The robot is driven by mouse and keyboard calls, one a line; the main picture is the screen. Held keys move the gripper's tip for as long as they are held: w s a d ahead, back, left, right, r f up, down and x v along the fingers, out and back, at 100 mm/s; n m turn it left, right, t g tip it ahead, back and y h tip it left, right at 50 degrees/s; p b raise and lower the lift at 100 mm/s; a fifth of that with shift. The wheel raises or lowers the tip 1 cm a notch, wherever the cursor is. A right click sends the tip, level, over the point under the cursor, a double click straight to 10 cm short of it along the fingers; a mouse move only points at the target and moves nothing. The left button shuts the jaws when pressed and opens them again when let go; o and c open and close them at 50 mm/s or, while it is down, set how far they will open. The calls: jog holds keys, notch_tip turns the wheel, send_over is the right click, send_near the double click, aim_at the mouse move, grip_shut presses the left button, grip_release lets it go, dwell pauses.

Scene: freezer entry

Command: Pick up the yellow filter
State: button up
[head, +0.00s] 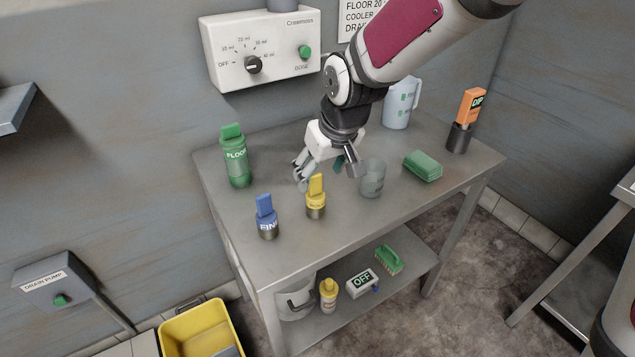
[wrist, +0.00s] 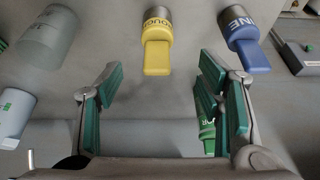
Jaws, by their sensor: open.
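The yellow filter (head: 316,190) stands upright on the metal table, a yellow tab with a grey metal base. My gripper (head: 326,174) is open just behind and above it, with nothing between its fingers. In the wrist view the yellow filter (wrist: 157,52) lies ahead, roughly centred between the tips of my open gripper (wrist: 161,75). The fingers appear apart from it. Its printed label is only partly readable.
A blue filter (head: 266,214) stands close left of the yellow one. A clear cup (head: 372,180) stands close right. A green bottle (head: 236,160), green sponge (head: 423,166), pitcher (head: 400,104) and orange filter (head: 470,107) are farther off. The table's front (head: 350,238) is clear.

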aim_at(313, 196)
jog(key=x, duration=1.1)
jog(key=shift+w+d+f, duration=0.1)
jog(key=shift+w+f, duration=0.1)
jog(key=shift+f, duration=0.2)
jog(key=c, duration=1.3)
